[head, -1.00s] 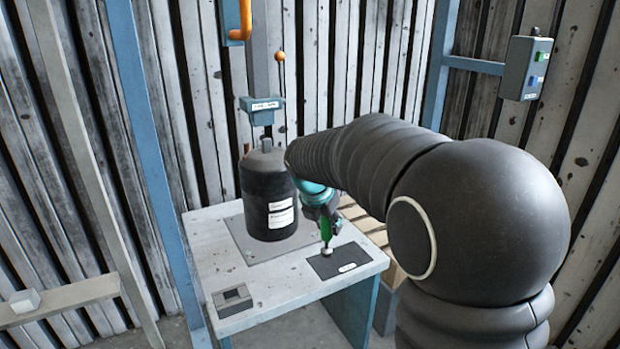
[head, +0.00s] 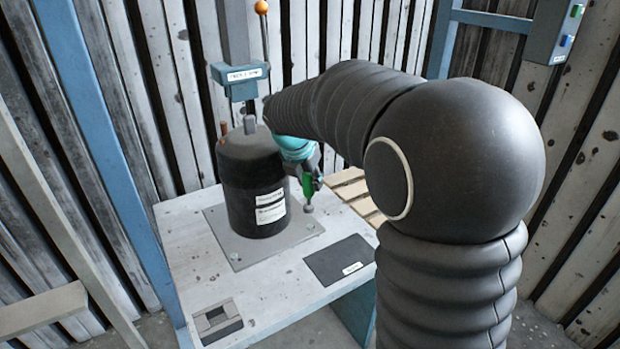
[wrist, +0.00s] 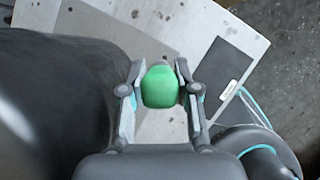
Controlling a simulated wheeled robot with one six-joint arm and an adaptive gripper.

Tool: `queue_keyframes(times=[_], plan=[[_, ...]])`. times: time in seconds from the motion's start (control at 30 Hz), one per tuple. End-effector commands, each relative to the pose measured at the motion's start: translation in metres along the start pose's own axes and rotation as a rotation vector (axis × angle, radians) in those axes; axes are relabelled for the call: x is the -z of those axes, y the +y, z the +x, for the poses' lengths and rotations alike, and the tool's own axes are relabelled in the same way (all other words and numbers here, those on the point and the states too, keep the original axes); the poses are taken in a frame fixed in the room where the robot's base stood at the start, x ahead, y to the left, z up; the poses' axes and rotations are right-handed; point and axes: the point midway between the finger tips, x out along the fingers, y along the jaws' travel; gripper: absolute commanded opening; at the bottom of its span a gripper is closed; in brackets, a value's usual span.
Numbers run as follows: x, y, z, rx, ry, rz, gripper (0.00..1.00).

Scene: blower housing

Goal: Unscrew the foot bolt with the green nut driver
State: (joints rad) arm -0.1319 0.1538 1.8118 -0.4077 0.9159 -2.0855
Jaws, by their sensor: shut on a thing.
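My gripper (head: 313,181) is shut on the green nut driver (head: 308,188), which hangs with its grey socket end down. In the wrist view the green handle (wrist: 161,87) sits between my two fingers. The driver is to the right of the dark blower housing (head: 252,185), over the right part of its grey foot plate (head: 240,252). A small pale bolt head (head: 236,256) shows near the plate's front corner. Any bolt straight under the driver is hard to make out, and I cannot tell whether the socket touches one.
The housing stands on a pale table (head: 185,260). A dark mat (head: 340,260) with a white label lies bare at the right front. A small grey holder (head: 218,321) sits at the front left. A blue bracket (head: 240,78) on a post is above the housing.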

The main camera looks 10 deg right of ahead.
Motion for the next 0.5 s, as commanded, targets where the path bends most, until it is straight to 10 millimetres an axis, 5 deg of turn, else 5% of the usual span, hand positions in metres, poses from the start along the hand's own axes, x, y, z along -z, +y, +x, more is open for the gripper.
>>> queue_keyframes(times=[0.5], plan=[[0.015,-0.001,0.036,0.001,0.0,0.003,0.0]])
